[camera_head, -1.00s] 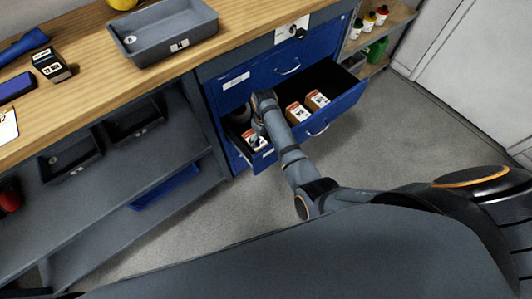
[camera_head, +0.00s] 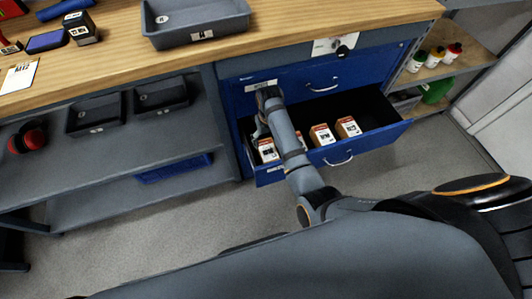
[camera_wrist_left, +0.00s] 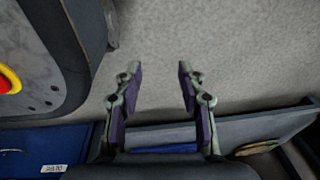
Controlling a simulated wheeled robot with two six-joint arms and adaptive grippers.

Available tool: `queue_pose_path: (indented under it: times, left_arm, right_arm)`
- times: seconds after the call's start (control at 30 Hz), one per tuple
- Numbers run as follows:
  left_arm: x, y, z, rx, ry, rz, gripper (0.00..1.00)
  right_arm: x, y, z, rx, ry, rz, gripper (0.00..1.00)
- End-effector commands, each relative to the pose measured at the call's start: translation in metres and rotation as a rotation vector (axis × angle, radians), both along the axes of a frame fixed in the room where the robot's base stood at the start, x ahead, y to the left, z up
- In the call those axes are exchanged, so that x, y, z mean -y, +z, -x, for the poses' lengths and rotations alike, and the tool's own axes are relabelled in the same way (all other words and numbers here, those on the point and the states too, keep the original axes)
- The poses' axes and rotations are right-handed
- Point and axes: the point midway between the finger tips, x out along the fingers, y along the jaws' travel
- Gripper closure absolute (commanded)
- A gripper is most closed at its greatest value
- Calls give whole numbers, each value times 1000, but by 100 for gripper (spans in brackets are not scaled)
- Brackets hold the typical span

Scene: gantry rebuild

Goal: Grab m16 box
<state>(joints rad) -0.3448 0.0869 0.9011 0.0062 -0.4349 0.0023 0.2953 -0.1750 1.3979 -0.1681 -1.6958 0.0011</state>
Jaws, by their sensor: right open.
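Several small white-and-orange boxes stand in an open blue drawer (camera_head: 376,142). One box (camera_head: 267,150) is at the drawer's left end, one (camera_head: 300,140) is partly behind my right arm, and two more (camera_head: 322,134) (camera_head: 348,126) stand further right. Their labels are too small to read, so I cannot tell which is m16. My right gripper (camera_head: 259,132) is open over the drawer's left end, close to the leftmost box; contact is unclear. My left gripper (camera_wrist_left: 158,73) is open and empty in the left wrist view, above the grey floor.
A wooden workbench (camera_head: 300,22) with a grey tray (camera_head: 195,20) runs above the drawer. Lower shelves hold black bins (camera_head: 95,112) and a blue tray (camera_head: 172,168). Bottles (camera_head: 437,56) stand on a shelf at the right. The floor before the drawer is clear.

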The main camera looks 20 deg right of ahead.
Motion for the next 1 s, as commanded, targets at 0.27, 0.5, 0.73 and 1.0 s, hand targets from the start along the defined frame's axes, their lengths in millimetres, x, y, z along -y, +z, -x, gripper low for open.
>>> queue_pose_path:
  times: [0.27,0.5,0.73,1.0]
  left_arm:
    - [1,1,-19,7,0,1,60]
    - [2,0,-34,17,0,1,60]
    - [4,8,-53,22,-1,3,60]
    - [4,11,-55,22,-1,3,60]
  right_arm:
    - [1,-39,0,0,1,2,23]
    - [-1,-62,-3,-2,2,1,23]
    - [-3,-91,-5,0,1,1,23]
    - [-3,-91,-5,0,1,0,27]
